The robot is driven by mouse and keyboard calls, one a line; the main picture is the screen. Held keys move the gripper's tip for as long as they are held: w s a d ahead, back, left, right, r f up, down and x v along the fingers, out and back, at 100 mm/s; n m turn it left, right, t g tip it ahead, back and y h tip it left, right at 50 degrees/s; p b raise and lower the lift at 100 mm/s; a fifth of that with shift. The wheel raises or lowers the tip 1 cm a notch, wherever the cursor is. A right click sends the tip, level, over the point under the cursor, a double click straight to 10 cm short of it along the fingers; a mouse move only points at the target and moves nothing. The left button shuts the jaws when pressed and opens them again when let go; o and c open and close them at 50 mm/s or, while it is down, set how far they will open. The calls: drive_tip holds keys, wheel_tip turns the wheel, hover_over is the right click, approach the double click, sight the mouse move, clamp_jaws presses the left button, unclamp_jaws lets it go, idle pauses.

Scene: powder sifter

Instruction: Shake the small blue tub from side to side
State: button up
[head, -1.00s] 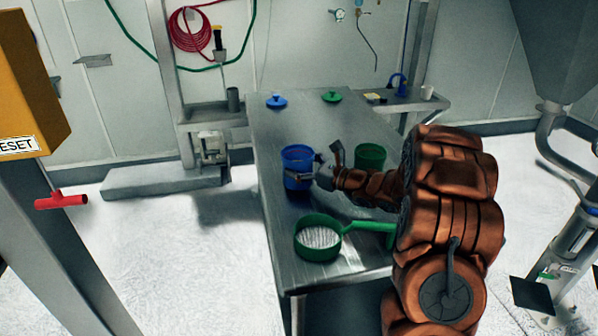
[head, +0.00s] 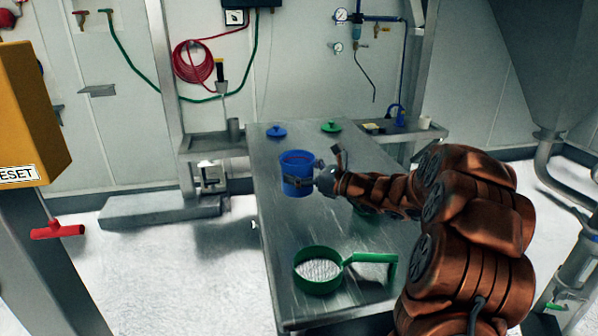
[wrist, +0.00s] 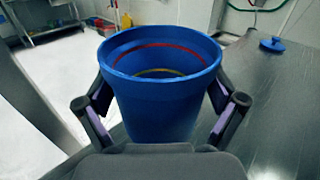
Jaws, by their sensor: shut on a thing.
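The small blue tub (head: 297,178) is upright in the head view, near the left edge of the metal table (head: 330,225). My gripper (head: 299,182) reaches it from the right and is shut around its sides. In the wrist view the tub (wrist: 160,85) fills the middle, with a dark finger on each side of it. Its top is open, with a red ring and a yellowish ring inside. I cannot tell for certain whether its base touches the table.
A green sieve (head: 318,282) with white powder stands at the table's near end, its handle pointing right. A blue lid (head: 276,131) and a green lid (head: 330,127) lie at the far end. The green tub is mostly hidden behind my arm.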

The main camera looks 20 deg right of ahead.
sight(299, 153)
drive_tip(key=shift+r+p, duration=1.9)
drive_tip(key=shift+r, duration=0.65)
drive_tip(key=shift+f, duration=0.1)
